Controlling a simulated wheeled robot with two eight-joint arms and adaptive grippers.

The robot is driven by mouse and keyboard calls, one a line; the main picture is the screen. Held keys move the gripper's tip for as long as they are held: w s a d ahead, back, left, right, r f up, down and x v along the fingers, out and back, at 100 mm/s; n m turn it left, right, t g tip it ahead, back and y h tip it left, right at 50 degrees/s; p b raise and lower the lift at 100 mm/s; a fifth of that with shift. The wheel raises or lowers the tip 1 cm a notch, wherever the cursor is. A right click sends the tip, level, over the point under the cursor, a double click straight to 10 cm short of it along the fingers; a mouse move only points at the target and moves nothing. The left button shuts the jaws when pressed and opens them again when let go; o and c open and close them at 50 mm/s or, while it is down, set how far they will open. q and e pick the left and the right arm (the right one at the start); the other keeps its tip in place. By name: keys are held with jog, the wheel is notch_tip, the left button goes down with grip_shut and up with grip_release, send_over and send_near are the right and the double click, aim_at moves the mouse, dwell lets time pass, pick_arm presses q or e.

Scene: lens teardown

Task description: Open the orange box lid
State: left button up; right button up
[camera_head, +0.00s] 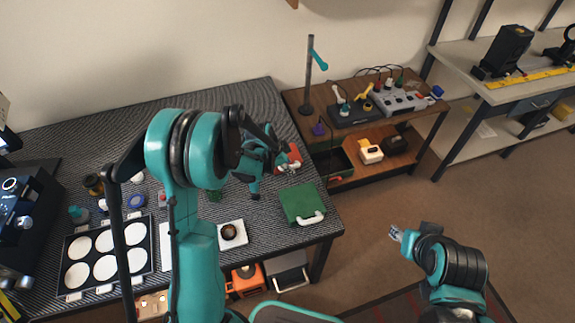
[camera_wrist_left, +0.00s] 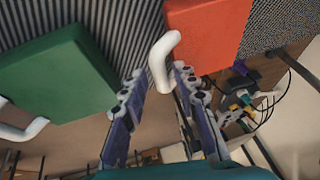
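The orange box (camera_head: 294,154) sits near the right edge of the striped table, partly hidden by my left gripper (camera_head: 284,166) in the head view. In the left wrist view the orange lid (camera_wrist_left: 208,32) fills the top, with a bent white handle (camera_wrist_left: 164,60) at its near edge. My left gripper (camera_wrist_left: 158,80) is open, its two fingers either side of the handle's lower end. I cannot tell whether either finger touches it. My right gripper (camera_head: 396,233) is away from the table, over the floor, and too small to judge.
A green box (camera_head: 298,200) with a white handle stands beside the orange one, close to the table edge. A tray (camera_head: 147,268) of white discs lies at the left. A wooden cart (camera_head: 325,119) with tools stands past the right edge.

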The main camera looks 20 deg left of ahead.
pick_arm(q)
grip_shut()
jog(key=shift+r, duration=0.15)
jog(key=shift+w+a+r+g+h+p, duration=0.2)
jog(key=shift+r+g+p, duration=0.1)
jog(key=shift+r, duration=0.1)
jog(key=shift+w+a+r+g+h+p, duration=0.1)
jog(key=shift+w+r+g+h+p, duration=0.05)
jog(key=shift+r+g+h+p, duration=0.15)
jog(key=w+a+r+g+p, duration=0.1)
jog(key=w+a+r+p, duration=0.35)
jog(key=w+r, duration=0.2)
jog(key=w+a+f, duration=0.1)
jog(key=w+a, duration=0.6)
jog(key=w, duration=0.3)
jog(key=shift+w+a+f+n+h, duration=0.15)
jog(key=shift+w+f+n+h, duration=0.1)
jog(key=shift+w+n+h, duration=0.1)
